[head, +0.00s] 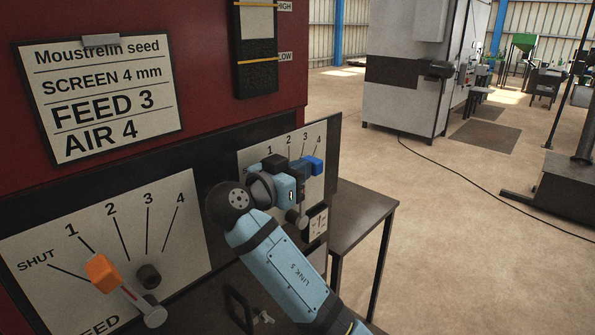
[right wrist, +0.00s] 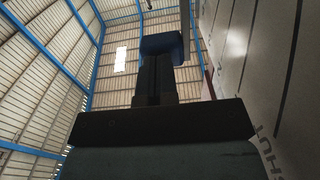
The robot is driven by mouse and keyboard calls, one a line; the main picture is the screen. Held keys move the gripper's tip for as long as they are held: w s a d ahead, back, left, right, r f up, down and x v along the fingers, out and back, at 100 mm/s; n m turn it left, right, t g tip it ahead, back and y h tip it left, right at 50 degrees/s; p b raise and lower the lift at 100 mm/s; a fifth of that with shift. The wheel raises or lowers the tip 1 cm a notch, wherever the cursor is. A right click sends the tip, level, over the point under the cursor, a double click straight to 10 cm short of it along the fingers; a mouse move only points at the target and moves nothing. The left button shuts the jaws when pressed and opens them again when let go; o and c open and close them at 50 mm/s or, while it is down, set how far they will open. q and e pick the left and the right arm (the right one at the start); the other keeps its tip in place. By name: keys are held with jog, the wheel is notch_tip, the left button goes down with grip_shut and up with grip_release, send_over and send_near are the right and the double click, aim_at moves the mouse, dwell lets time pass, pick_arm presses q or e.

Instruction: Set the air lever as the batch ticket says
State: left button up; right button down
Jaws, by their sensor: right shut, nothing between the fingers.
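The batch ticket (head: 103,100) reads "AIR 4" on its bottom line. The air lever's blue handle (head: 315,166) is up at the right of its dial plate (head: 250,160), below the 3 and 4 marks. The dial lines are largely hidden, so its exact setting cannot be told. My right gripper (head: 301,170) is shut and empty, its fingertips right at the left side of the blue handle; whether they touch cannot be told. In the right wrist view, the blue handle (right wrist: 163,45) is straight beyond the shut fingers (right wrist: 155,80). My left gripper is not in view.
The feed lever's orange handle (head: 103,272) stands off its own dial plate at lower left, leaning up-left, roughly toward 1. A dark table (head: 355,220) is right of the panel. A grey cabinet (head: 400,95) stands farther back, with open floor between.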

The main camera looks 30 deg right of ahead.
pick_arm(q)
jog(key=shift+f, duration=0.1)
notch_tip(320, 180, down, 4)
jog(key=b, duration=0.4)
pick_arm(e)
jog(key=w+d+y, duration=0.1)
jog(key=w+d, duration=0.2)
jog(key=d, duration=0.5)
jog(key=shift+d+f, duration=0.1)
jog(key=shift+d, duration=0.1)
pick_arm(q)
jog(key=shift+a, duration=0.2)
